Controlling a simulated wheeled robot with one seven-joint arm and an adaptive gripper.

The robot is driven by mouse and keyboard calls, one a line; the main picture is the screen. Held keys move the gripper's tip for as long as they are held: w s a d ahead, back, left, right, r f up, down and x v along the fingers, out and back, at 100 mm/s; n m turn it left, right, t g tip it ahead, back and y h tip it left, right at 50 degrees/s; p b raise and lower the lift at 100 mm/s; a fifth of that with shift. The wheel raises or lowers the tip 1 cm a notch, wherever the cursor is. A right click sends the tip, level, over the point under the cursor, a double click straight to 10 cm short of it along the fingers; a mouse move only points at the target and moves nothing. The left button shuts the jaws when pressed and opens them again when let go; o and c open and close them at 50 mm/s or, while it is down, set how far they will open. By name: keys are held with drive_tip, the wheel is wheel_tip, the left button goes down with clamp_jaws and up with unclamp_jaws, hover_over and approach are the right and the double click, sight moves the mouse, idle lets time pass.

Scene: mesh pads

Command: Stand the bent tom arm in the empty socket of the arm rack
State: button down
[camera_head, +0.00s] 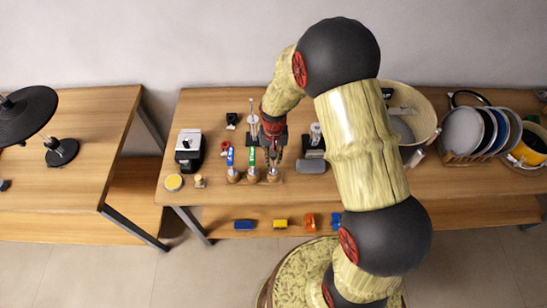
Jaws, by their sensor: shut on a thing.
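My gripper (272,157) points down over the middle of the table's left half. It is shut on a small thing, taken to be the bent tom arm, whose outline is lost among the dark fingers. A dark flat base with an upright silver rod (252,108) stands just behind and left of my gripper; it may be the arm rack. Its right part is hidden by my wrist, and I cannot make out an empty socket. In front stand round wooden pieces, one with a blue top (231,158) and one with a green top (252,158); another wooden piece (273,174) is directly below my gripper.
A large drum shell (415,100) and a rack of discs (480,130) fill the right.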

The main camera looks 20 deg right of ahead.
drive_tip(key=c, duration=1.6)
unclamp_jaws()
drive_tip(key=shift+c, duration=0.2)
wheel_tip(320, 180, up, 12)
drive_tip(key=s+r+n+t+b, duration=0.1)
drive_tip(key=s+r+t+b, duration=0.1)
drive_tip(key=s+r+b, duration=0.2)
drive_tip(key=s+r+n+t+b, duration=0.2)
drive_tip(key=s+r+b, duration=0.3)
drive_tip(key=s+r, duration=0.5)
drive_tip(key=s+t, duration=0.1)
drive_tip(key=s, duration=0.7)
drive_tip(key=shift+r+n+t, duration=0.25)
drive_tip(key=shift+n+t, duration=0.05)
